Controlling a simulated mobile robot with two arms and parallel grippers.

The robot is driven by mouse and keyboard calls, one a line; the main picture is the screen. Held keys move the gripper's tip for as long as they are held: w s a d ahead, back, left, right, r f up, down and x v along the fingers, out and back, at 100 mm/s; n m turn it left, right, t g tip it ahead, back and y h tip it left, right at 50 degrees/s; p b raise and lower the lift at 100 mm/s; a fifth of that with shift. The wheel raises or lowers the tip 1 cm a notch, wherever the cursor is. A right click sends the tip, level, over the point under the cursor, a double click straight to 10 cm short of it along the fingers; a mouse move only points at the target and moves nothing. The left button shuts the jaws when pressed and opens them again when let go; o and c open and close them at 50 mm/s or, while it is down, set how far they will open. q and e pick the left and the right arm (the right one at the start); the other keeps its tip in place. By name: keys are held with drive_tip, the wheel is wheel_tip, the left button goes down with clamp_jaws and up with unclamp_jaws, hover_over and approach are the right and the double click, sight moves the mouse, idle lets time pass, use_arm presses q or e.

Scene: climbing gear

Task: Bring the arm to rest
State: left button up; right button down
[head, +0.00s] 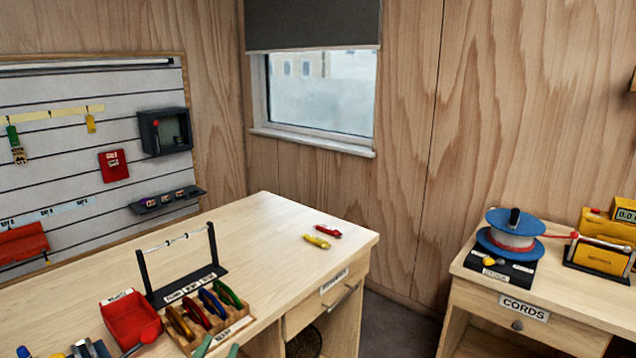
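Two teal fingertips of my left gripper (218,348) just enter at the bottom edge, in front of the wooden rack on the workbench. They stand apart with nothing seen between them, so the gripper looks open and empty. The rest of that gripper and its arm are below the picture. My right gripper is not in view.
The workbench (270,225) holds a red bin (130,318), a rack (205,325) of coloured carabiners, a black stand (180,270), and red and yellow carabiners (318,241). Its far right is mostly clear. A cord reel (512,238) stands on the right-hand desk (560,300).

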use_arm(q)
drive_tip(key=s+a+f+n+g+y, duration=0.1)
drive_tip(key=s+a+f+g, duration=0.1)
drive_tip(key=s+f+g, duration=0.35)
drive_tip(key=s+a+f+n+g+y, duration=0.1)
drive_tip(key=s+a+f+g, duration=0.1)
drive_tip(key=s+f, duration=0.55)
drive_tip(key=s+d+f+g+h, duration=0.1)
drive_tip(key=s+f+g, duration=0.6)
drive_tip(key=s, duration=0.7)
drive_tip(key=s+f+x, duration=0.1)
drive_tip(key=s+x, duration=0.2)
drive_tip(key=x, duration=1)
drive_tip(key=s+x, duration=0.3)
drive_tip(key=x, duration=1)
drive_tip(key=s+a+f+g, duration=0.1)
drive_tip(key=s+a+f, duration=0.1)
drive_tip(key=s+f, duration=1.4)
drive_tip(key=shift+s+a+f+m, duration=0.15)
drive_tip(key=shift+s+f+m, duration=0.15)
drive_tip(key=shift+s+f, duration=0.15)
